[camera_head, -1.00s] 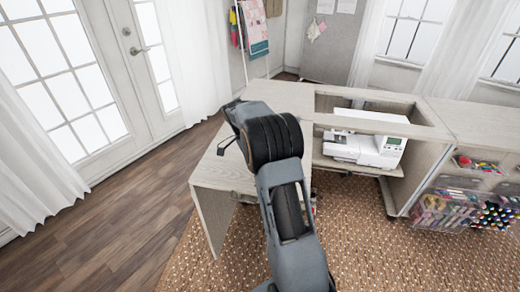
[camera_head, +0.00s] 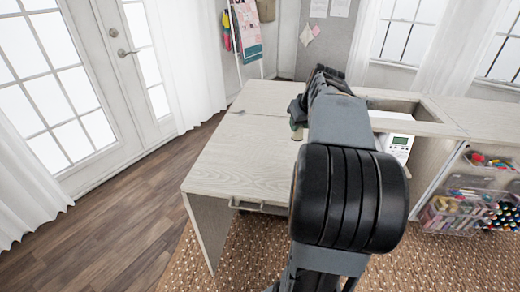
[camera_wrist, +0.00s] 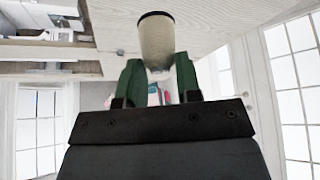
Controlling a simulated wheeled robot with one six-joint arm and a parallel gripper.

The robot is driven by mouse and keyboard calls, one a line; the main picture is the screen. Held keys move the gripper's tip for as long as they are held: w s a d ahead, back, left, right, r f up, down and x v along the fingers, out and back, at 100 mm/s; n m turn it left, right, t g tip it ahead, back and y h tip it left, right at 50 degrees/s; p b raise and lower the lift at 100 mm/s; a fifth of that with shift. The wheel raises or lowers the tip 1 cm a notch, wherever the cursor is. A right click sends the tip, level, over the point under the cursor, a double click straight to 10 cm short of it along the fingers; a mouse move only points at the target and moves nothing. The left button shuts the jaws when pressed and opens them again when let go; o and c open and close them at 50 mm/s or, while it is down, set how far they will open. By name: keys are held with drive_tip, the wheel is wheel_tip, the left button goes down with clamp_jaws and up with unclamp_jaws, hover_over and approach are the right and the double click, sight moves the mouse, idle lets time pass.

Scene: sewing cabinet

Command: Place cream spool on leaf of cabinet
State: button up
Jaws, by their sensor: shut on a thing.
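The cream spool (camera_wrist: 157,38), with a dark rim at one end, is between the two green fingers of my gripper (camera_wrist: 158,62) in the wrist view. My gripper is shut on it. In the head view a small part of the spool (camera_head: 297,133) shows left of my arm, over the right part of the leaf. The leaf of the cabinet (camera_head: 235,165) is the pale wood top at left; it also shows in the wrist view (camera_wrist: 215,18). I cannot tell whether the spool touches the leaf. My arm hides most of the gripper in the head view.
The leaf is bare to the left of my gripper. The sewing machine (camera_head: 398,146) sits in the cabinet opening at right, partly hidden by my arm. Clear bins of supplies (camera_head: 460,208) stand at the right. A drying-rack-like stand with cloth (camera_head: 246,35) is behind.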

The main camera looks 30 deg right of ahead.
drive_tip(key=w+a+f+b, duration=0.1)
drive_tip(key=w+a+f, duration=0.1)
drive_tip(key=w+f, duration=0.1)
drive_tip(key=w+a+f, duration=0.2)
drive_tip(key=w, duration=0.2)
drive_tip(key=w+a+f+b, duration=0.1)
drive_tip(key=w+a+f, duration=0.1)
drive_tip(key=w+f, duration=0.1)
drive_tip(key=shift+w+a+f+b, duration=0.25)
drive_tip(key=shift+w+f+b, duration=0.1)
drive_tip(key=shift+w, duration=0.1)
drive_tip(key=shift+w+a+f, duration=0.2)
drive_tip(key=shift+w+f, duration=0.05)
drive_tip(key=shift+f, duration=0.2)
drive_tip(key=shift+f+b, duration=0.5)
drive_tip(key=shift+f, duration=1.05)
drive_tip(key=o, duration=0.9)
drive_tip(key=shift+r, duration=0.15)
